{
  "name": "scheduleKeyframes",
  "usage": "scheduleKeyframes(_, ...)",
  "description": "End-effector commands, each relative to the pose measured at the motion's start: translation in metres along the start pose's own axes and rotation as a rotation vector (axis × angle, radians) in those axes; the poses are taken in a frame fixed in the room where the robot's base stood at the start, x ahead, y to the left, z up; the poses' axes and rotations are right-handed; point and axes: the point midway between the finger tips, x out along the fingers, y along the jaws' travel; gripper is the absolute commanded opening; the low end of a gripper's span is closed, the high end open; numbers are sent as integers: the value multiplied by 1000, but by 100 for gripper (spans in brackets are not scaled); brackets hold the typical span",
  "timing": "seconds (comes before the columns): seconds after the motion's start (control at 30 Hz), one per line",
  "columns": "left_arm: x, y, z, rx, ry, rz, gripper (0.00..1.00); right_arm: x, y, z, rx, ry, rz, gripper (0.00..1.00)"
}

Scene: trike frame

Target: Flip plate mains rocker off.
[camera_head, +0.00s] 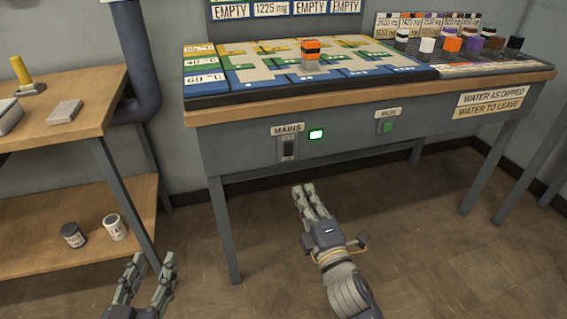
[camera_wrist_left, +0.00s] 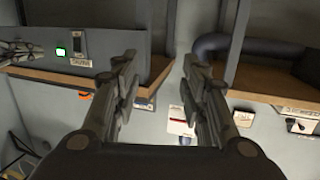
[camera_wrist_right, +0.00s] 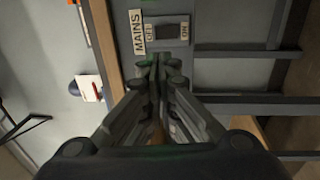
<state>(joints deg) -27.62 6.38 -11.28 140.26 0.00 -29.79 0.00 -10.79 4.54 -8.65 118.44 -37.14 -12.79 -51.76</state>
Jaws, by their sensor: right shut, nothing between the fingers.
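The mains rocker (camera_head: 288,148) is a dark switch below the MAINS label (camera_head: 287,129) on the grey front panel of the bench. A bright green lamp (camera_head: 316,134) glows beside it. In the right wrist view the rocker (camera_wrist_right: 168,32) sits between small end labels, with ON readable at right; its tilt is unclear. My right gripper (camera_head: 304,187) is shut and empty, below the rocker; its fingertips (camera_wrist_right: 160,62) point toward it, and I cannot tell whether they touch. My left gripper (camera_head: 150,260) is open and empty, low at left. The rocker also shows in the left wrist view (camera_wrist_left: 79,42).
A second green button (camera_head: 387,127) sits farther right on the panel. A wooden shelf unit (camera_head: 70,112) stands at left. Floor below the panel is clear.

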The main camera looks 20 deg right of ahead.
Motion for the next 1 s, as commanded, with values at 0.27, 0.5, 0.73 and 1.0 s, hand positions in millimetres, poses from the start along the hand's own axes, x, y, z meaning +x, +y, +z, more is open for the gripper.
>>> scheduleKeyframes(0.27,0,0,0,0,0,0,40,1,0,0,1,0,-1,0)
scheduleKeyframes(0.5,1,1,-8,0,47,3,40,18,0,0,-1,1,2,0)
scheduleKeyframes(0.73,2,5,-33,-3,174,11,40,54,-1,0,-1,1,1,0)
scheduleKeyframes(1.0,-6,10,-72,-8,383,22,40,98,-1,0,1,0,1,0)
